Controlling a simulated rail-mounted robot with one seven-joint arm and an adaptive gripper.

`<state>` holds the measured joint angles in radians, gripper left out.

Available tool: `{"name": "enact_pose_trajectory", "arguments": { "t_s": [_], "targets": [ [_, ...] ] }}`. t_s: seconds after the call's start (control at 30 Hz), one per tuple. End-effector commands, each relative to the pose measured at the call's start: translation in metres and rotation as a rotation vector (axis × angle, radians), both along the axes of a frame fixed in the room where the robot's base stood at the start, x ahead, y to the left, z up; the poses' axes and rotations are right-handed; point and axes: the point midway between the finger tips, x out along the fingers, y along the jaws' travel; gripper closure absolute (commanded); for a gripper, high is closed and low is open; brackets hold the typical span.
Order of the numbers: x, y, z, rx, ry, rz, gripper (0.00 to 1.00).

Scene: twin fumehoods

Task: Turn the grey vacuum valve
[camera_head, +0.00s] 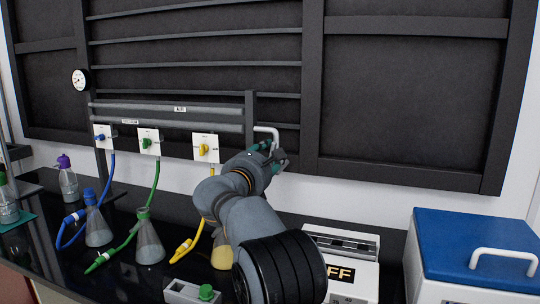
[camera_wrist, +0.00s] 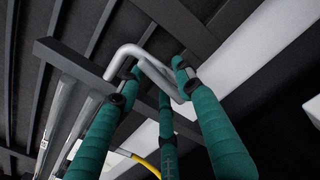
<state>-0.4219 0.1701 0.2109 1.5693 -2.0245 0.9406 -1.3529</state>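The grey valve handle, a light bent bar (camera_head: 268,130), sticks out beside the dark post right of the valve panels. In the wrist view the bent bar (camera_wrist: 128,51) runs in front of and between my fingers. My gripper (camera_head: 273,151) is right at the bar's lower end. In the wrist view its green fingers (camera_wrist: 156,75) stand apart, two at the sides and one in the middle, around the lower part of the bar. I cannot tell whether any finger touches it. The bar's lower end is partly hidden by the fingers.
White panels with blue (camera_head: 101,138), green (camera_head: 147,143) and yellow (camera_head: 204,149) valves are left of my gripper. Tubes run down to flasks (camera_head: 150,245) on the black bench. A box marked "FF" (camera_head: 342,251) and a blue-lidded box (camera_head: 470,240) stand at right.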

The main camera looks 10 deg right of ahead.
Motion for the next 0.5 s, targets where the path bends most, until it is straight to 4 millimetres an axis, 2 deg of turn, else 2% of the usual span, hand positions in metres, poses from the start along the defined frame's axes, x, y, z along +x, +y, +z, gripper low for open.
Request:
{"name": "enact_pose_trajectory", "arguments": {
  "t_s": [0.17, 0.5],
  "targets": [
    [-0.0001, -0.0002, 0.0, 0.0, 0.0, 0.0, 0.65],
    [-0.0004, 0.0, 0.0001, 0.0, 0.0, -0.001, 0.84]
  ]
}}
